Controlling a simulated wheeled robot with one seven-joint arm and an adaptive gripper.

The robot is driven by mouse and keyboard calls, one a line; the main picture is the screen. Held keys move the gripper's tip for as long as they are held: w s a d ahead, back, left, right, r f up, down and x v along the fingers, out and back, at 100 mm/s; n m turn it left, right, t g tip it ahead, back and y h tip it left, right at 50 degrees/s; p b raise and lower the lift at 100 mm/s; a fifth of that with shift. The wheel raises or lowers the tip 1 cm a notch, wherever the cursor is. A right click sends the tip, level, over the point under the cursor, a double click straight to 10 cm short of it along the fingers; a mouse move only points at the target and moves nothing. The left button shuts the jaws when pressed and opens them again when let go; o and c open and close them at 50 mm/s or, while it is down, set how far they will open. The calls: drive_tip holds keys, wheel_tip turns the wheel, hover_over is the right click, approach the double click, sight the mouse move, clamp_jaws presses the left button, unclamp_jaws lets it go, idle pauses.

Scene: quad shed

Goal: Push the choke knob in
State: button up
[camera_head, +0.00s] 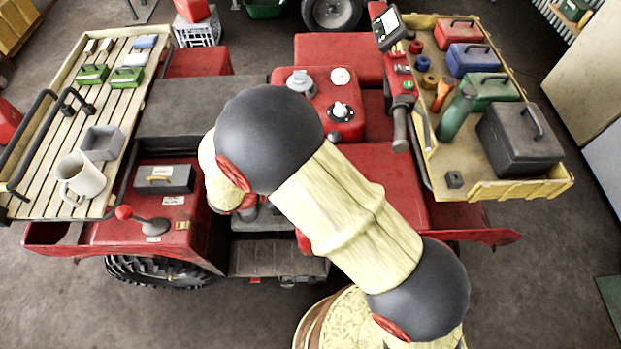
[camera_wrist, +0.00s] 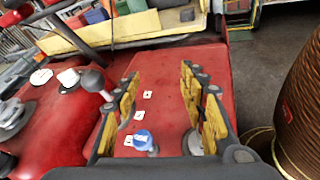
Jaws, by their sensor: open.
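My gripper (camera_wrist: 160,75) is open and empty in the wrist view, its two yellow-padded fingers apart above the red quad body (camera_wrist: 240,70). A blue round knob (camera_wrist: 142,138) sits between the fingers, lower down, apart from both. A grey ball-topped knob (camera_wrist: 93,80) stands on a stem left of the left finger. A pale round disc (camera_wrist: 192,143) is partly covered by the right finger. I cannot tell for certain which of these is the choke knob. In the head view my arm hides the gripper and these knobs.
Small white labels (camera_wrist: 147,94) mark the red panel. A yellow front rack (camera_head: 437,165) carries several toolboxes and a green bottle (camera_head: 455,115). The slatted rear rack (camera_head: 120,105) holds a white mug (camera_head: 82,177). A red-knobbed lever (camera_head: 124,212) stands on the rear fender.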

drive_tip(key=a+f+n+t, duration=0.8)
drive_tip(key=a+f, duration=0.1)
drive_tip(key=shift+f+b+x, duration=0.1)
drive_tip(key=shift+b+x, duration=0.05)
drive_tip(key=shift+x, duration=1.75)
drive_tip(key=shift+f+b+x, duration=0.15)
drive_tip(key=shift+x, duration=1.75)
drive_tip(key=shift+c, duration=1.3)
drive_tip(key=c, duration=0.7)
clamp_jaws()
